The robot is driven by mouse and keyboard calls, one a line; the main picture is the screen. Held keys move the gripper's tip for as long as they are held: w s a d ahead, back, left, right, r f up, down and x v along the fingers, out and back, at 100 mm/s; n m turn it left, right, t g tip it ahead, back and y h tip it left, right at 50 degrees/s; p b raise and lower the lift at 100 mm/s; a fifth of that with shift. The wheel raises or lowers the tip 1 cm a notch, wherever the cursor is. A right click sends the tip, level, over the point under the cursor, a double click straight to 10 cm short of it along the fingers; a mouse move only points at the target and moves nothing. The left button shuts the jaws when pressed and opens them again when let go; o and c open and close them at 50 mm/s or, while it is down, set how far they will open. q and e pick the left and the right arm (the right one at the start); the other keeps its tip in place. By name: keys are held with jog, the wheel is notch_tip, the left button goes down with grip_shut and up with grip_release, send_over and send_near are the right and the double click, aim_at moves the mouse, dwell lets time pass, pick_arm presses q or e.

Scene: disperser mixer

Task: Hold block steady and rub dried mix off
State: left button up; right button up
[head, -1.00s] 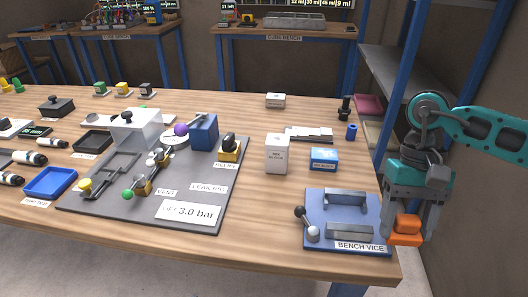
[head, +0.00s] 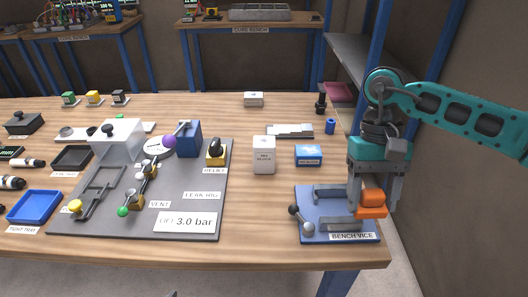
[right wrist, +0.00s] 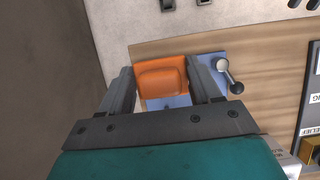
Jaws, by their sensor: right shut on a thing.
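My right gripper (head: 374,203) is shut on an orange block-like piece (head: 370,211), held over the right side of the bench vice (head: 306,203). I cannot tell whether the piece touches the vice. In the right wrist view the orange piece (right wrist: 162,80) sits between the two grey fingers, with the blue vice plate (right wrist: 180,101) behind it. The vice has two grey jaws and a ball-ended lever (head: 301,219) at its left. The visible part between its jaws is empty; the gripper hides its right end. My left gripper is out of view.
A white labelled box (head: 264,155) and a small blue box (head: 308,155) stand behind the vice. The grey leak rig board (head: 190,205) lies to the left. Bare wood separates the board and vice. The table's right edge is close to my gripper.

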jog(key=shift+w+a, duration=0.15)
jog(key=shift+w, duration=0.05)
jog(key=w+a+r+m+t+y, duration=0.1)
jog(key=w+a+r+m+y, duration=0.2)
jog(key=w+a+m, duration=0.7)
notch_tip(320, 180, up, 3)
jog(key=m+t+y, duration=0.2)
jog(key=m+t, duration=0.2)
jog(key=m, duration=0.4)
send_over(265, 146)
jog(key=shift+f, duration=2.15)
